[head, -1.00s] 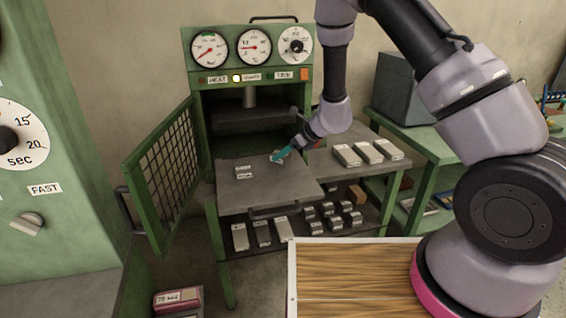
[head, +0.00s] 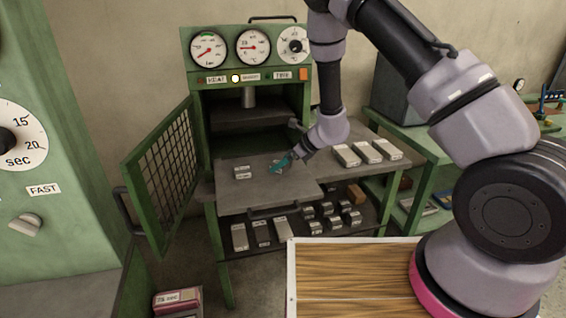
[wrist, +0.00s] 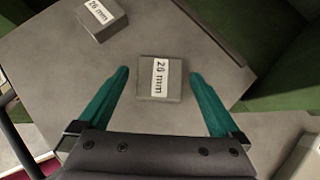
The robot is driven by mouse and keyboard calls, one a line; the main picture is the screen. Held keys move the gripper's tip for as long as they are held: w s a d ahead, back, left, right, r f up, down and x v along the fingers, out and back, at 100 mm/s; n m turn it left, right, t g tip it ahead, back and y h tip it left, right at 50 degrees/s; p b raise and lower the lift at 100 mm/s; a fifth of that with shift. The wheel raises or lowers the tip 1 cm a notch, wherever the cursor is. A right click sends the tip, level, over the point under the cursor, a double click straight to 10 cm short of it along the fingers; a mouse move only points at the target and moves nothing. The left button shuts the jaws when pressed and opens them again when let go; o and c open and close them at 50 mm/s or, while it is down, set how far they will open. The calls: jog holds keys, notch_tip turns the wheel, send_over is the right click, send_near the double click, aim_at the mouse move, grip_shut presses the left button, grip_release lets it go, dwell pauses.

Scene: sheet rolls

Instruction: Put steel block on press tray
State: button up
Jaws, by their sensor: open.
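The press tray (head: 290,193) is a flat grey plate that sticks out of the green press, also in the wrist view (wrist: 75,75). A small grey steel block labelled 26 mm (wrist: 160,90) lies on it, between my open fingers in the wrist view, with a gap on both sides. A second grey block labelled 26 mm (wrist: 102,18) lies on the tray at upper left, and in the head view at the tray's left (head: 243,172). My gripper (head: 281,163), with teal fingers, is open and empty at the tray's right part, partly hiding the nearer block.
The green mesh door (head: 168,175) stands open left of the tray. A lower shelf (head: 290,238) holds several metal blocks. More long blocks (head: 366,151) lie on the side table at right. A wooden-topped surface (head: 350,280) is in front.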

jog(key=v, duration=1.2)
jog(key=s+d+r+n+y, duration=0.1)
jog(key=s+r+n, duration=0.2)
jog(key=r, duration=0.4)
jog(key=s+d+r+n+g, duration=0.1)
jog(key=s+r+n, duration=0.15)
jog(key=r, duration=0.45)
jog(key=s+d+r+n+y, duration=0.1)
jog(key=s+r+n, duration=0.25)
jog(key=r, duration=0.25)
jog(key=s+d+r+n+t+h, duration=0.3)
jog(key=s+d+r+n+h, duration=0.4)
jog(key=s+d+r+n, duration=0.3)
jog(key=shift+s+d+r+n+t+h, duration=0.4)
jog(key=shift+s+d+r, duration=1.25)
jog(key=shift+d, duration=1.35)
jog(key=shift+s+f, duration=0.3)
jog(key=shift+f, duration=0.05)
